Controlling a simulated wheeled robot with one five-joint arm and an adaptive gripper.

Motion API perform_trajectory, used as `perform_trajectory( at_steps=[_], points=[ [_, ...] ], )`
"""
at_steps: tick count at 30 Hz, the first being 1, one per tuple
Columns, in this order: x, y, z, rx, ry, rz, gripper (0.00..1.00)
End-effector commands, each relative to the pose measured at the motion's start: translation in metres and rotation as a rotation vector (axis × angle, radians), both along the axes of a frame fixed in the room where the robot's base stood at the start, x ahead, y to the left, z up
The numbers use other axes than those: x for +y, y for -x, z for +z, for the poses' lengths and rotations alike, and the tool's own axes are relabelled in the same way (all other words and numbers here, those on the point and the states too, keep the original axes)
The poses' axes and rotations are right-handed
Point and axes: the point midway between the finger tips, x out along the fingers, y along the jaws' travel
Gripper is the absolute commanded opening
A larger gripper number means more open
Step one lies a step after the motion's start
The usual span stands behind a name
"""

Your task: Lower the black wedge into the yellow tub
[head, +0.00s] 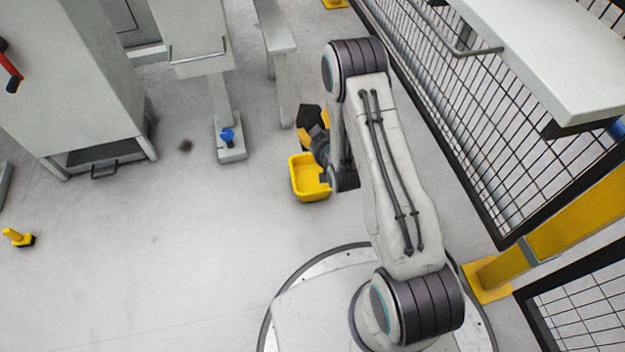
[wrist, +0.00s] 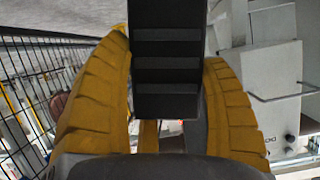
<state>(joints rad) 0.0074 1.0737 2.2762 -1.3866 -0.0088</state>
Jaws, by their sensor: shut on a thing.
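The black wedge (wrist: 167,75) is a dark ribbed block between the two yellow fingers of my gripper (wrist: 168,55) in the wrist view. The fingers are shut on it from both sides, and its far end runs out of the top of the picture. In the head view my gripper (head: 308,132) is small and partly hidden by my arm; a dark piece, seemingly the wedge, shows there. The yellow tub (head: 297,188) is on the floor, just below my gripper in the picture, its right side hidden by my arm. I cannot tell the wedge's height above it.
A grey post (head: 230,154) with a blue piece (head: 227,135) stands left of the tub. A grey cabinet (head: 75,80) is at upper left. A mesh fence (head: 470,110) and yellow post (head: 570,220) are on the right.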

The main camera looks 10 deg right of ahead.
Motion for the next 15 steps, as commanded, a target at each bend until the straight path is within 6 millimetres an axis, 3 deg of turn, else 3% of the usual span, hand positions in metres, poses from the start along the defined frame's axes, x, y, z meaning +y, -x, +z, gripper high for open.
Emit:
perform_trajectory(
  at_steps=[15],
  points=[
    [-0.001, -0.006, -0.088, -0.004, 0.0, -0.001, 0.32]
  ],
)
